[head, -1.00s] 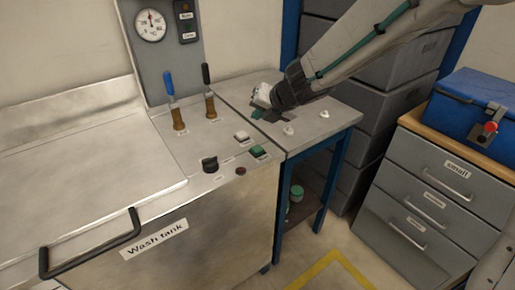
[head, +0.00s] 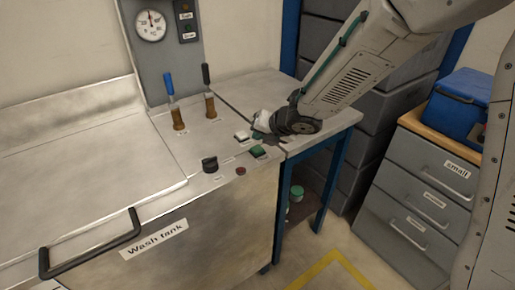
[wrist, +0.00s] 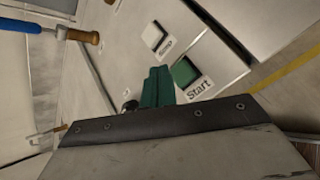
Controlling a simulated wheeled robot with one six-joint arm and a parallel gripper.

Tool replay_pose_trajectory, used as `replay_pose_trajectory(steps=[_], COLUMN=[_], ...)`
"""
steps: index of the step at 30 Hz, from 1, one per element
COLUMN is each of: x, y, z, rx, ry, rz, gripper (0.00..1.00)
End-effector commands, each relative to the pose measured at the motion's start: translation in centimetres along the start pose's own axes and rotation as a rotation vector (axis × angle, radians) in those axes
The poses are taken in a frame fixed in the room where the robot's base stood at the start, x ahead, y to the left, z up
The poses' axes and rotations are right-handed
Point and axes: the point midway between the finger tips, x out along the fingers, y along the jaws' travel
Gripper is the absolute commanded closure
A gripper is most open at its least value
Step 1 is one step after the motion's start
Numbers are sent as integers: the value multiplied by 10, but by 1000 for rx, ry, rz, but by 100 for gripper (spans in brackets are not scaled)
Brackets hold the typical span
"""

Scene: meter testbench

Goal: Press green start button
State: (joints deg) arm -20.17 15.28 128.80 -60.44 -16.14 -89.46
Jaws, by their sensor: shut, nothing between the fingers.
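The green start button (head: 258,151) sits on the metal bench top near its front right corner. In the wrist view the green button (wrist: 185,71) is square, with the label "Start" beside it. My gripper (head: 259,134) is above the bench, just behind the button in the head view. In the wrist view its green fingers (wrist: 158,72) are together and empty, with their tips just left of the button. They look apart from the button; the exact height gap cannot be told.
A white button (head: 242,135) is close to the green one. A black knob (head: 209,164) and a small dark red button (head: 241,170) are nearer the front edge. A side table (head: 333,118) adjoins on the right.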

Motion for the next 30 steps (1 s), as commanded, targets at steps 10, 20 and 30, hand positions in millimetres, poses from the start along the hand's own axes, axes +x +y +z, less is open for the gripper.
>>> replay_pose_trajectory(steps=[10, 20, 30], x=[12, 11, 11], y=[-9, -8, -8], z=[-8, -8, -8], rx=[0, 0, 0], ry=[-2, -2, -2], rz=[-1, -1, -1], gripper=[100, 100, 100])
